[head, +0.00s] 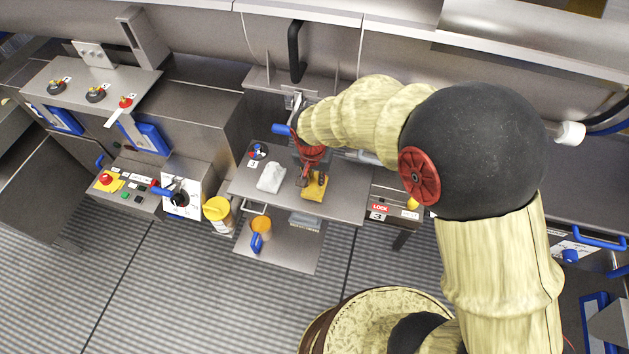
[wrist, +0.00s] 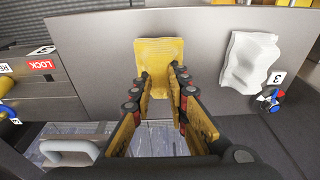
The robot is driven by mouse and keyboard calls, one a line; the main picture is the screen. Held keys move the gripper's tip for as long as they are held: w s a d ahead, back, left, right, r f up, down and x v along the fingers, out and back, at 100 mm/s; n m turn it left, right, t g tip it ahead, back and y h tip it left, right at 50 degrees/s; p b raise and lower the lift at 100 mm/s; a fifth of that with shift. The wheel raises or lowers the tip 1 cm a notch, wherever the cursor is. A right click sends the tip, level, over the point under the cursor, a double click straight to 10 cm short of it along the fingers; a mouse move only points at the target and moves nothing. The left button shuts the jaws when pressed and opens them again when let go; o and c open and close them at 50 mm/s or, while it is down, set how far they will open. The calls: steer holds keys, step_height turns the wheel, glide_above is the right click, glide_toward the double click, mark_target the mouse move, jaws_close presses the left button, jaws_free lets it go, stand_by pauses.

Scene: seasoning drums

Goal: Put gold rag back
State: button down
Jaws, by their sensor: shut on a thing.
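The gold rag (head: 315,188) is at the right part of a small grey metal shelf (head: 345,195), against its surface as far as I can tell. My gripper (head: 312,180) is over the rag and shut on it. In the wrist view the gold rag (wrist: 158,55) shows between and beyond the two fingertips (wrist: 161,78), with part of it hidden by the fingers. A white rag (head: 271,178) lies on the same shelf to the left, apart from my gripper; it also shows in the wrist view (wrist: 250,62).
A blue-and-red knob (head: 258,152) stands at the shelf's left end. Below, a lower shelf (head: 285,255) holds an orange cup with a blue handle (head: 260,232). A yellow-lidded container (head: 217,210) stands to the left. A red LOCK label (head: 380,209) is at the right.

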mark_target(314, 186)
steer(key=shift+f, duration=0.6)
steer(key=c, duration=1.7)
jaws_free()
steer(key=shift+c, duration=0.2)
step_height(314, 186, up, 12)
steer(key=s+p, duration=0.1)
steer(key=p, duration=0.1)
steer(key=shift+s+a, duration=0.2)
steer(key=shift+s, duration=0.2)
steer(key=s+d+r+n+t, duration=0.3)
steer(key=s+d+r+n, duration=0.1)
steer(key=s+d+r, duration=1.1)
steer(key=s+r, duration=0.3)
steer(key=shift+t+y, duration=0.3)
steer(key=shift+t, duration=0.1)
steer(key=shift+f, duration=0.1)
